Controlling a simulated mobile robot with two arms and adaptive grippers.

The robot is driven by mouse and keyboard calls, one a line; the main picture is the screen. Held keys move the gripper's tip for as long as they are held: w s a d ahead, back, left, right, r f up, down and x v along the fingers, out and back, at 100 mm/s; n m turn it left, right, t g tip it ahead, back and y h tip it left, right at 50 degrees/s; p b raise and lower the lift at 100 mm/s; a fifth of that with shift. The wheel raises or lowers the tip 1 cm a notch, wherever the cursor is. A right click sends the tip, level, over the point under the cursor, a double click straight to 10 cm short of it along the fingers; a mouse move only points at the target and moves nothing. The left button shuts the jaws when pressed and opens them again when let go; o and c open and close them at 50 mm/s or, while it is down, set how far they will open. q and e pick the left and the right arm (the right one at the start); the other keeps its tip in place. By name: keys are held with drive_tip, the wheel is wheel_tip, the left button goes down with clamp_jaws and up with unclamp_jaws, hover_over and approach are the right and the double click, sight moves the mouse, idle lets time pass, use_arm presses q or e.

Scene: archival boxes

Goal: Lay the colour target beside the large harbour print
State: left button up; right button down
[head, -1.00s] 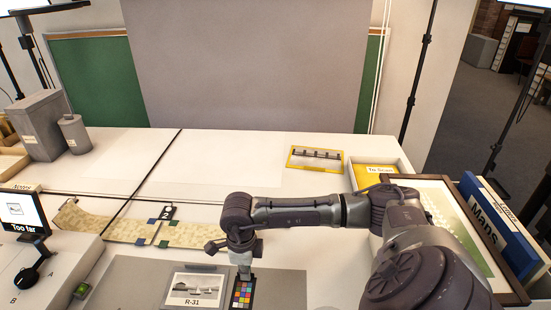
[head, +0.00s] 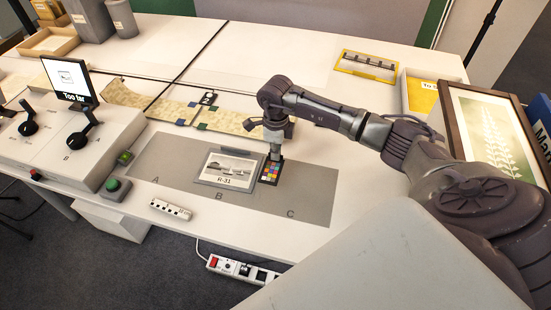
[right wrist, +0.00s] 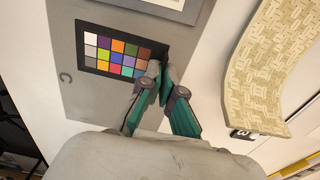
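The colour target (head: 270,172), a black-edged card of coloured squares, is on the grey mat just right of the framed harbour print labelled R-31 (head: 229,170). My right gripper (head: 275,152) is at the target's far end. In the right wrist view, the fingertips of my right gripper (right wrist: 161,80) are close together at the black edge of the colour target (right wrist: 117,50), and they look shut on it. Part of the print's frame (right wrist: 172,8) shows at the top there. My left gripper is not in view.
The mat (head: 300,208) has areas marked A, B and C. A patterned strip (head: 225,118) lies behind it. A control box (head: 85,150) with levers and a "Too far" screen (head: 68,80) stands left. A yellow-framed item (head: 367,65), a tray (head: 420,95) and a framed picture (head: 490,130) are right.

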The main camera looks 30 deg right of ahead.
wheel_tip(320, 180, down, 4)
drive_tip(key=b, duration=0.2)
drive_tip(key=shift+w+f+b, duration=0.1)
drive_tip(key=shift+f+b, duration=0.05)
drive_tip(key=shift+b, duration=0.2)
drive_tip(key=shift+f, duration=0.1)
drive_tip(key=c, duration=1.3)
unclamp_jaws()
drive_tip(key=shift+r, duration=0.2)
drive_tip(key=shift+r, duration=0.25)
wheel_tip(320, 180, up, 12)
drive_tip(key=shift+f+b, duration=0.2)
drive_tip(key=shift+b, duration=0.4)
